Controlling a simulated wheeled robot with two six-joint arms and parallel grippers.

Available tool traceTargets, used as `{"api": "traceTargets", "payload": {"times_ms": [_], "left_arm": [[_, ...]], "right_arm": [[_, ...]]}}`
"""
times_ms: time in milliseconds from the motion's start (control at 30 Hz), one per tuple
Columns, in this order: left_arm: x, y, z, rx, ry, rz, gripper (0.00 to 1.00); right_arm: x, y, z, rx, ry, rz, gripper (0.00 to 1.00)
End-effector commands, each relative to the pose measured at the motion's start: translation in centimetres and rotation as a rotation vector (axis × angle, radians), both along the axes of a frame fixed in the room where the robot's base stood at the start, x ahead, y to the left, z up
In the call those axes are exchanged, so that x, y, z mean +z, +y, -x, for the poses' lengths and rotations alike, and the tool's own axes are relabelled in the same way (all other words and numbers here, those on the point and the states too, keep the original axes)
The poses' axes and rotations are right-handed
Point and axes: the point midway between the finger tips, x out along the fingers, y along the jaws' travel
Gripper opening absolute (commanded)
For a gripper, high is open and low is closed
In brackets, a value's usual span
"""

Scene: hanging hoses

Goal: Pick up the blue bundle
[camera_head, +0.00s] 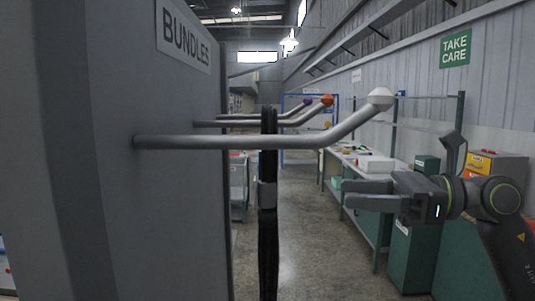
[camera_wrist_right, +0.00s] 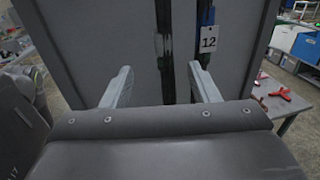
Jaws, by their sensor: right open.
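In the right wrist view a narrow blue strip (camera_wrist_right: 206,14) hangs against the grey panel, with a white tag marked 12 (camera_wrist_right: 209,40) in front of it. It looks like part of the blue bundle; the rest is hidden. In the head view I cannot make out any blue bundle; a black hose bundle (camera_head: 268,235) hangs from the nearest peg. My right gripper (camera_head: 350,194) is open and empty, to the right of the black bundle and apart from it. Its fingers (camera_wrist_right: 160,80) also show in the wrist view, pointing toward the hanging hoses. My left gripper is not in view.
A grey panel (camera_head: 165,215) with a BUNDLES sign (camera_head: 186,40) fills the left. Workbenches (camera_head: 365,165) stand at the right. The floor between is clear.

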Motion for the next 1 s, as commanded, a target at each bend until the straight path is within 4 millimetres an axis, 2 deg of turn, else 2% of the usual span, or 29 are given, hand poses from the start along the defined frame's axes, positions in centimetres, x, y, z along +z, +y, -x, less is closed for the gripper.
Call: {"api": "traceTargets", "payload": {"times_ms": [33,600,867,1000], "left_arm": [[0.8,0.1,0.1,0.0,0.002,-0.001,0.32],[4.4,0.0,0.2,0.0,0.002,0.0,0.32],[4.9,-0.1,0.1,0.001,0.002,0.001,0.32],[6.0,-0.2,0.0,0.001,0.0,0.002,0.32]], "right_arm": [[0.4,0.8,-0.1,0.006,0.001,-0.004,0.55],[0.3,8.3,-1.7,0.003,0.005,-0.006,0.55],[0.1,9.7,-2.0,0.0,0.004,-0.004,0.55],[0.5,10.7,-2.3,0.003,0.006,-0.006,0.55]]}}
